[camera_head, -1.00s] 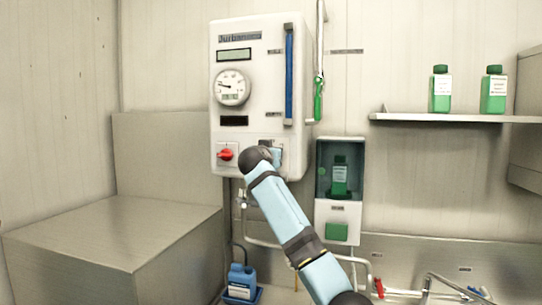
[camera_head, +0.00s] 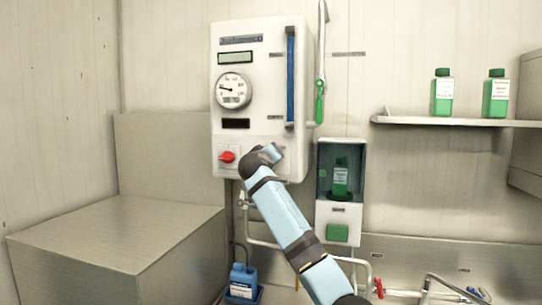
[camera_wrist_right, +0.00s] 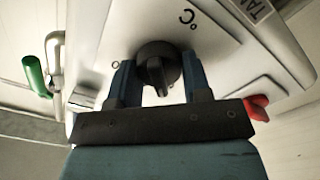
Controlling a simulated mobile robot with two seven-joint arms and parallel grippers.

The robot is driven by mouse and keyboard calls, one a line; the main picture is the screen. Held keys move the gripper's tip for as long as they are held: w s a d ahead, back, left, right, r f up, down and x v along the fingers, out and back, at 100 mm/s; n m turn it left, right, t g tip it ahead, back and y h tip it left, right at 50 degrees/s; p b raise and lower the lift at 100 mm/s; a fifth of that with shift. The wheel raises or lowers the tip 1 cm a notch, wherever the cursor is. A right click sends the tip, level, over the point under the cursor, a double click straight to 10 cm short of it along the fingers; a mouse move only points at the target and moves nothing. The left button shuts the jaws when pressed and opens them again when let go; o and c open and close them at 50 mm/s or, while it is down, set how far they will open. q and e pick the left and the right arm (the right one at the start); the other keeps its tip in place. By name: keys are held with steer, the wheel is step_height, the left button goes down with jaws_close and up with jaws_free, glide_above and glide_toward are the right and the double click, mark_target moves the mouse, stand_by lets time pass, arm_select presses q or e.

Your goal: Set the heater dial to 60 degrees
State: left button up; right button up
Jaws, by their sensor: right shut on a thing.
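The white heater box (camera_head: 262,55) hangs on the wall in the head view. Its black heater dial (camera_wrist_right: 157,65) shows in the right wrist view, beside a "°C" mark. My right gripper (camera_wrist_right: 160,75) is shut on the dial, one blue finger at each side of it. The dial's ridge points roughly toward the gripper's palm. In the head view my right wrist (camera_head: 262,160) covers the dial, and its scale cannot be read. My left gripper is in neither view.
A red switch (camera_head: 227,157) sits left of the dial, also seen in the wrist view (camera_wrist_right: 257,107). A round gauge (camera_head: 233,90) and a blue sight tube (camera_head: 290,75) are above. A green-handled valve (camera_head: 319,103) and a dispenser (camera_head: 339,190) are at the right.

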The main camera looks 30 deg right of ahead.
steer(key=shift+n, duration=0.4)
steer(key=o, duration=0.9)
steer(key=b+v, duration=0.4)
steer(key=v, duration=0.9)
steer(key=shift+s+a, duration=0.25)
steer(key=shift+s, duration=0.05)
steer(key=shift+f, duration=0.1)
